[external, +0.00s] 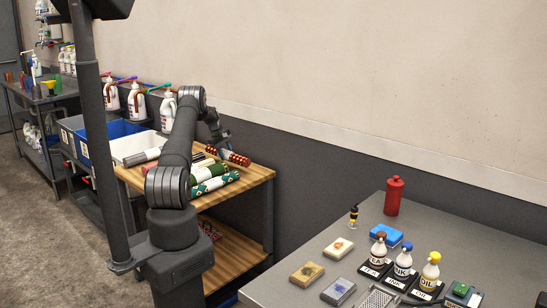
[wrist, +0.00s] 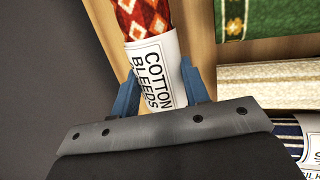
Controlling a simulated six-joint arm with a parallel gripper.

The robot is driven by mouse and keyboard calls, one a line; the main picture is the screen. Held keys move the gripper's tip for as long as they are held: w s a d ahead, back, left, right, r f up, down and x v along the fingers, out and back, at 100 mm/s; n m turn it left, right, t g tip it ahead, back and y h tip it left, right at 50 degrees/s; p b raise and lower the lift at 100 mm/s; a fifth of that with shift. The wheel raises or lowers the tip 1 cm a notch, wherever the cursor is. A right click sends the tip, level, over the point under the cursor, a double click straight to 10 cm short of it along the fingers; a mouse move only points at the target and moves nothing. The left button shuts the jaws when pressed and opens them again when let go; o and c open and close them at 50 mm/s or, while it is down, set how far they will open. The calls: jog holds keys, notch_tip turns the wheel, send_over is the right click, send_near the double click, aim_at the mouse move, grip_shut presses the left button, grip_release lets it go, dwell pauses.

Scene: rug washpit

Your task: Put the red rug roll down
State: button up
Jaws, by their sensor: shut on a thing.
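The red rug roll (external: 238,158) has a pale diamond pattern and shows above the far right part of the wooden shelf top (external: 262,174). In the wrist view the red roll (wrist: 143,15) wears a white label reading "COTTON BLEEDS". My gripper (external: 226,143) is shut on it. The blue fingers of my gripper (wrist: 158,88) sit on both sides of the labelled part. The roll's far end runs out of the wrist view. I cannot tell whether the roll touches the wood.
A green patterned roll (external: 214,184) lies near the front of the wooden top. In the wrist view, a cream roll (wrist: 270,85) and a navy striped roll (wrist: 290,130) lie to the right. The wall is close behind. A steel table (external: 330,235) with bottles stands right.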

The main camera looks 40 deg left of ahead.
jog(key=shift+f, duration=1.85)
jog(key=shift+f, duration=0.1)
jog(key=o, duration=1.2)
jog(key=shift+f, duration=0.1)
jog(key=shift+o, duration=0.4)
jog(key=v, duration=1.2)
